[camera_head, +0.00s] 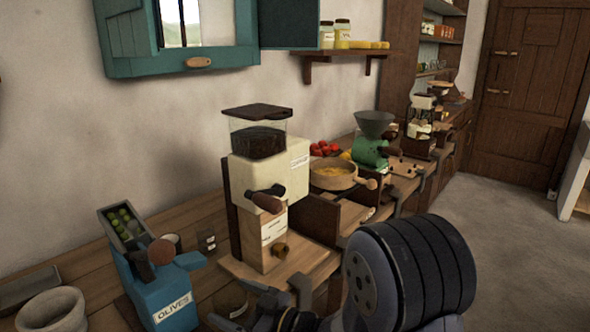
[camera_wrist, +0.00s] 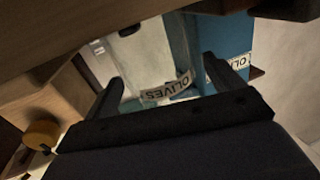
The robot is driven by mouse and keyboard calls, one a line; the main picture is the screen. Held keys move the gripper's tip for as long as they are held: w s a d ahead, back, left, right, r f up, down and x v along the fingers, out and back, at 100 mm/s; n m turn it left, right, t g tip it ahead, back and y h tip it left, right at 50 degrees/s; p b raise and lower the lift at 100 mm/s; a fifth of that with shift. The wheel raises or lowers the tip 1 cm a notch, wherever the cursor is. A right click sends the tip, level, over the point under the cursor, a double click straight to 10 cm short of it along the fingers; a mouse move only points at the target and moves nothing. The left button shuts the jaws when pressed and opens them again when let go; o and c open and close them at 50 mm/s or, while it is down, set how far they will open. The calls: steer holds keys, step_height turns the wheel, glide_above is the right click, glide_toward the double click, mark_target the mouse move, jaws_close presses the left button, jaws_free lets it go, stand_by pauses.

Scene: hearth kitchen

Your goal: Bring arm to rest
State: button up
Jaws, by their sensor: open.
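My gripper (camera_head: 262,303) is low at the bottom middle of the head view, in front of the wooden counter. In the wrist view my gripper (camera_wrist: 163,72) shows two dark fingers spread apart. A clear jar with an OLIVES label (camera_wrist: 168,91) shows between and beyond the fingertips; I see no finger closed on it. In the head view a glass jar (camera_head: 230,300) stands partly hidden behind my gripper. The blue olive dispenser (camera_head: 165,292) is left of my gripper, and its side also shows in the wrist view (camera_wrist: 207,50).
A cream coffee grinder (camera_head: 268,165) stands on the counter just behind my gripper. A wooden bowl (camera_head: 333,176) and green grinder (camera_head: 371,150) are farther along. A stone mortar (camera_head: 50,310) is at far left. The floor (camera_head: 510,235) at right is clear.

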steer(key=shift+x, duration=0.9)
steer(key=shift+r, duration=0.2)
steer(key=shift+s+d+r, duration=0.15)
steer(key=shift+d+r, duration=0.05)
steer(key=shift+r, duration=0.5)
